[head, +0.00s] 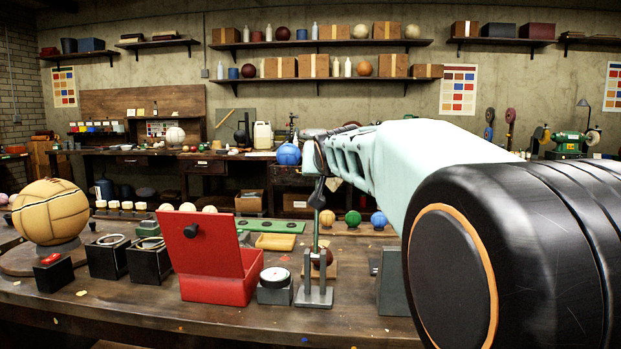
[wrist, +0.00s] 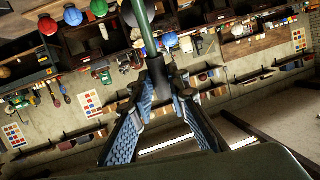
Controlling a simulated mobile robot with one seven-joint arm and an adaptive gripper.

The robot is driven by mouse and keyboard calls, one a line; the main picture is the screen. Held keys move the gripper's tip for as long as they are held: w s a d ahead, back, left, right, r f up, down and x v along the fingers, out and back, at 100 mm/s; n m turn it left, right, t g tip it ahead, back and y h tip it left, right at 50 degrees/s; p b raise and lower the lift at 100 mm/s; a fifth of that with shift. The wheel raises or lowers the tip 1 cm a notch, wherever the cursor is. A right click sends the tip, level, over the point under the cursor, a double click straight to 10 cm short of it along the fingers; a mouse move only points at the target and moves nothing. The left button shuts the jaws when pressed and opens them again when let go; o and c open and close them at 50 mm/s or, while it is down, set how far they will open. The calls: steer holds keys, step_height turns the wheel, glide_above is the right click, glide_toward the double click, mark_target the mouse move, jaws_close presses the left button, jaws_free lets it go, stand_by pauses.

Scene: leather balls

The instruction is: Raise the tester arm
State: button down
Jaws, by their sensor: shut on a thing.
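The tester stand (head: 314,297) is a grey base with two short uprights on the front of the bench. Its green tester arm (head: 316,228) rises from between them and stands about upright, with a dark end at the top. In the wrist view the green rod (wrist: 141,27) runs down into my jaws.
Black blocks (head: 107,258) and a tan ball (head: 50,211) are farther left. Coloured balls (head: 353,219) sit on a rack behind.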

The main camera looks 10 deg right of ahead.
steer(key=shift+s, duration=0.1)
stand_by(0.3)
steer(key=c, duration=1.8)
jaws_free()
steer(key=shift+s, duration=0.1)
steer(key=shift+c, duration=0.2)
steer(key=shift+r, duration=0.15)
step_height(320, 180, up, 10)
